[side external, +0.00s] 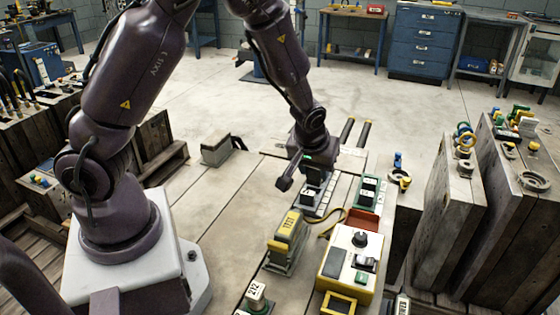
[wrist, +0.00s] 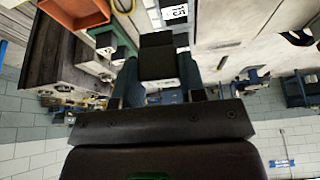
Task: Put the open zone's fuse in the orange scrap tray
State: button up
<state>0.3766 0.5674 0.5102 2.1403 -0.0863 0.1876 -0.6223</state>
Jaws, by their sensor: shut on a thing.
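My gripper (side external: 314,162) is over the row of holders in the middle of the bench. In the wrist view my gripper (wrist: 158,82) is shut on a black block-shaped fuse (wrist: 157,52), held between its two fingers. In the side view the dark fuse (side external: 314,176) shows just under the gripper, above or at a pale-labelled holder (side external: 310,197); I cannot tell whether it is clear of it. The orange scrap tray (side external: 364,222) lies to the right and nearer the camera; it also shows at the top left of the wrist view (wrist: 75,12).
A yellow box with a black knob (side external: 338,282) and a yellow-topped meter (side external: 284,258) stand in front, joined by a yellow cable. A green-based holder (side external: 367,190) stands behind the tray. Another labelled holder (side external: 256,292) is at the front. Tall moulds (side external: 445,205) stand at right.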

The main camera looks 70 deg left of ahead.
jog(key=w+d+f, duration=0.2)
jog(key=w+d, duration=0.6)
jog(key=w, duration=0.1)
jog(key=shift+n, duration=0.3)
jog(key=shift+f, duration=3.95)
jog(key=o, duration=1)
jog(key=shift+c, duration=0.4)
jog(key=shift+o, duration=0.8)
notch_tip(320, 180, up, 8)
